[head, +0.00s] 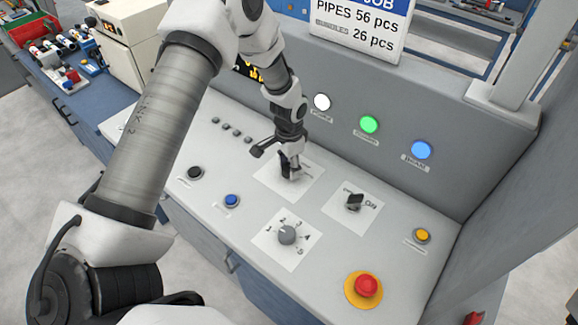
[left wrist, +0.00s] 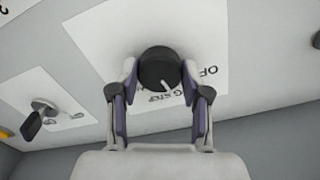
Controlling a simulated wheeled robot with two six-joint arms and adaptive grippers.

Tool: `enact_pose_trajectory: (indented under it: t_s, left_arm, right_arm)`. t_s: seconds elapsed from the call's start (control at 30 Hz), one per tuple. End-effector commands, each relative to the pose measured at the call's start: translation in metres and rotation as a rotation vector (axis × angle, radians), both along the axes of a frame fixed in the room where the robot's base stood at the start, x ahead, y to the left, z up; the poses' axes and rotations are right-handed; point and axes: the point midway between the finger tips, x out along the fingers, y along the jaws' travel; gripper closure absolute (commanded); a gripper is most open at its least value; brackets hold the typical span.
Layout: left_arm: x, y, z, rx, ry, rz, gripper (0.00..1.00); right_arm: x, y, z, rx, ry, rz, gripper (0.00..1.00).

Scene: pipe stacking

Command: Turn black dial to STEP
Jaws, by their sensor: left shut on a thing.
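The black dial (left wrist: 157,66) sits on a white label plate (left wrist: 105,40) and has a white pointer line. In the left wrist view the line points down and slightly right, beside the end of the word STEP; part of OFF shows to the right. My left gripper (left wrist: 160,72) is shut on the dial, one finger on each side. In the head view my left gripper (head: 290,172) stands over the same plate (head: 268,180) and hides most of the dial. My right gripper is not in view.
Around the dial are a black switch (head: 354,202), a numbered grey knob (head: 287,234), a red emergency button (head: 366,286), and blue (head: 232,200), black (head: 195,173) and yellow (head: 422,235) buttons. White, green and blue lamps (head: 369,124) line the upright panel behind.

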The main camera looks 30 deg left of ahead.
Motion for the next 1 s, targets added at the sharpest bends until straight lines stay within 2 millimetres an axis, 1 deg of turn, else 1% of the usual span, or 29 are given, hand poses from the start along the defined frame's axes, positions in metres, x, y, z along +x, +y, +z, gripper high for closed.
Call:
enact_pose_trajectory:
  t_s: [0.3, 0.5, 0.73, 1.0]
  left_arm:
    - [0.0001, 0.0002, -0.0012, 0.000, 0.000, -0.287, 0.88]
    - [0.0000, 0.0003, -0.0011, 0.000, 0.000, -0.427, 0.88]
    - [0.0000, 0.0003, -0.0007, 0.000, 0.000, -0.525, 0.88]
    - [-0.0001, 0.0004, -0.0005, 0.000, 0.001, -0.561, 0.88]
  right_arm:
    - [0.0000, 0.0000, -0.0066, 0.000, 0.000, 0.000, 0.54]
    - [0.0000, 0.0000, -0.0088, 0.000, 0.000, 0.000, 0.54]
    - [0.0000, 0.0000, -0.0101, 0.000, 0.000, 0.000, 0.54]
    - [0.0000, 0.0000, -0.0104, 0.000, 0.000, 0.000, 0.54]
